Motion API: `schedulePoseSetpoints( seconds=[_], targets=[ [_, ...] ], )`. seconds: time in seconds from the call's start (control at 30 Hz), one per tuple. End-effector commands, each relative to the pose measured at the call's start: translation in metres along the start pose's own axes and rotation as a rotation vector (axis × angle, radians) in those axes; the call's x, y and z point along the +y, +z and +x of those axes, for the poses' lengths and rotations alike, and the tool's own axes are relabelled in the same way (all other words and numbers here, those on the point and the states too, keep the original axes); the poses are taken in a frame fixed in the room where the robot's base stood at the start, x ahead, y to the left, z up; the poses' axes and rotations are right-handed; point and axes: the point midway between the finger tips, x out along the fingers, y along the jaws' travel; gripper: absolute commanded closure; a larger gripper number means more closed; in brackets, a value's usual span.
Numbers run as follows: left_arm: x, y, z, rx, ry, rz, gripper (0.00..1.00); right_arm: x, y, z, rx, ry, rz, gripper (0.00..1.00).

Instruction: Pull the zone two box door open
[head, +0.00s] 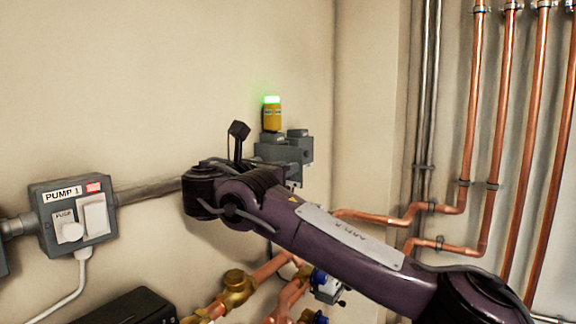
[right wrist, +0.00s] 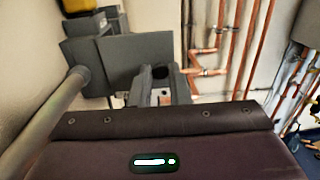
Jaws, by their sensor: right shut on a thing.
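A grey box (head: 285,150) is on the wall at the centre of the head view, with a yellow beacon (head: 272,116) glowing green on top. In the right wrist view a flat grey panel (right wrist: 135,52), which I take for the box door, stands ahead of the fingers. My right gripper (right wrist: 163,85) is at the lower edge of this panel, its two dark fingers shut on a small part I take for the door handle. My right forearm and wrist hide part of the box in the head view, so how far the door is open cannot be told. My left gripper is not in view.
A PUMP 1 switch box (head: 75,213) with a grey conduit (head: 148,190) is on the wall at left. Copper pipes (head: 480,110) run up the right wall. Brass valves (head: 236,287) and pipework lie below my right arm. A black case (head: 125,308) is at bottom left.

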Motion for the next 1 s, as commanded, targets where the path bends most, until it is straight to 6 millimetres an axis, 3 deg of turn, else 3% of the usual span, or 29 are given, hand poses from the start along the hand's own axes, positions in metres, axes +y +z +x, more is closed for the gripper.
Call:
schedulePoseSetpoints(
  seconds=[0.67, 0.7, 0.83, 1.0],
  targets=[
    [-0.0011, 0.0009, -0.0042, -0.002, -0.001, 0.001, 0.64, 0.0014, -0.0002, -0.0013, 0.001, -0.057, 0.001, 1.0],
    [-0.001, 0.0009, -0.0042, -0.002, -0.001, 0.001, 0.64, 0.0014, -0.0003, -0.0013, 0.001, -0.057, 0.0, 0.79],
    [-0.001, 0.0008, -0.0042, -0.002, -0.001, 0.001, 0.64, 0.0014, -0.0003, -0.0013, 0.001, -0.057, 0.0, 0.62],
    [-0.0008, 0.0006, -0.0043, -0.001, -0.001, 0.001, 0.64, 0.0015, -0.0003, -0.0014, 0.001, -0.056, 0.0, 0.62]
  ],
)
